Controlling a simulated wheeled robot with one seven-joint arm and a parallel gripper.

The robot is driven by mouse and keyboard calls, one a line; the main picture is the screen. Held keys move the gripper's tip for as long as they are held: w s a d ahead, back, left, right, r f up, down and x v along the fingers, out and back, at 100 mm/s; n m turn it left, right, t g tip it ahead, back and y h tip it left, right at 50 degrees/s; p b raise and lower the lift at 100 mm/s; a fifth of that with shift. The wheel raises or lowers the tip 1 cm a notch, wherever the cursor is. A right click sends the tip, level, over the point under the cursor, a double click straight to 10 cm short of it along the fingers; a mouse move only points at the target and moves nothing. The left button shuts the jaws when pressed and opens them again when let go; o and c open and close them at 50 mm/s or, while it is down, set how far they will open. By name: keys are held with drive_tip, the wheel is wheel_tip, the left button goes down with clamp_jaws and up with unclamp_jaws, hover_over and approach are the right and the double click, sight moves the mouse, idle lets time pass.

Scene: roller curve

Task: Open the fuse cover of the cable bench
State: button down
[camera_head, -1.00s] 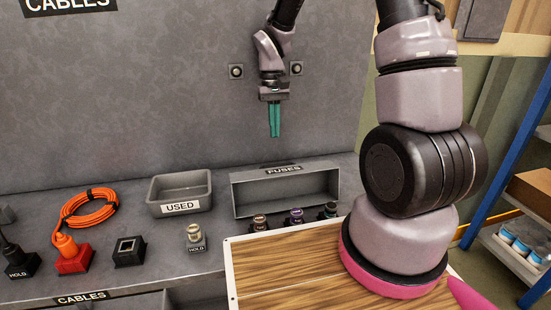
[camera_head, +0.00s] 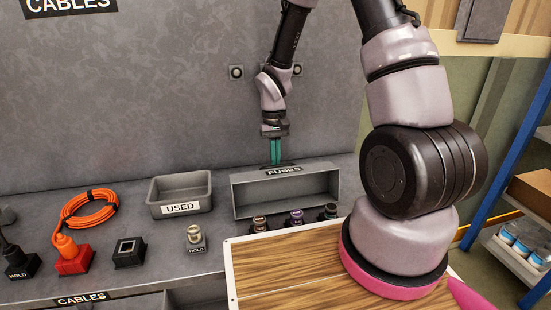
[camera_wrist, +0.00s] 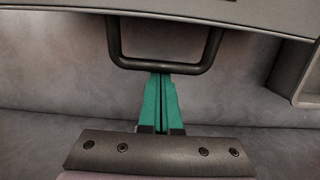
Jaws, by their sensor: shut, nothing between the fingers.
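The fuse cover (camera_head: 284,170) is the grey panel labelled FUSES on the box on the bench. In the wrist view its grey edge (camera_wrist: 230,12) runs across the top, with a dark U-shaped handle (camera_wrist: 117,52) hanging from it. My gripper (camera_head: 277,163) has green fingers pointing down, just behind the label. In the wrist view the gripper (camera_wrist: 162,76) is shut and empty. Its tips are at the middle of the handle's crossbar; I cannot tell whether they touch it. The handle is mostly hidden in the head view.
A grey USED bin (camera_head: 157,195) stands left of the fuse box. Several fuses (camera_head: 297,217) on dark holders are in front of it. An orange cable (camera_head: 85,204) lies further left. A wood-topped surface (camera_head: 290,260) is in front. The back wall (camera_head: 150,100) rises behind.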

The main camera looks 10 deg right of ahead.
drive_tip(key=shift+r, duration=0.1)
drive_tip(key=s+r, duration=0.1)
drive_tip(key=r, duration=0.1)
drive_tip(key=s+r, duration=0.2)
drive_tip(key=shift+s+r, duration=0.2)
drive_tip(key=shift+r, duration=0.3)
